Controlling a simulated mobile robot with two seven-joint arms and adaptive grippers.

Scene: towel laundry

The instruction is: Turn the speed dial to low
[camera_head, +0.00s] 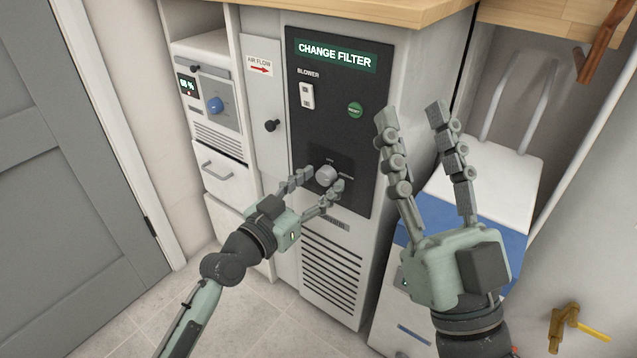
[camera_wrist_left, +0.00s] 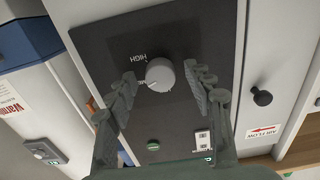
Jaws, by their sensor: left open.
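The speed dial (camera_head: 326,175) is a round light-grey knob on the lower part of the black panel. It also shows in the wrist view (camera_wrist_left: 160,73), with a mark towards the partly hidden label at its left; "HIGH" is printed above that. No LOW label is readable. My left gripper (camera_head: 321,183) is open, with its fingers on either side of the dial; in the wrist view a small gap seems to show beside each finger, and contact cannot be confirmed. My right gripper (camera_head: 410,112) is open and empty, in front of the cabinet's right side.
The panel (camera_head: 340,120) also carries a "CHANGE FILTER" display (camera_head: 336,55), a blower switch (camera_head: 307,95) and a green button (camera_head: 355,109). A black knob (camera_head: 272,125) is on the air-flow strip. A blue dial (camera_head: 215,105) is further left. A wooden counter (camera_head: 370,12) overhangs above.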

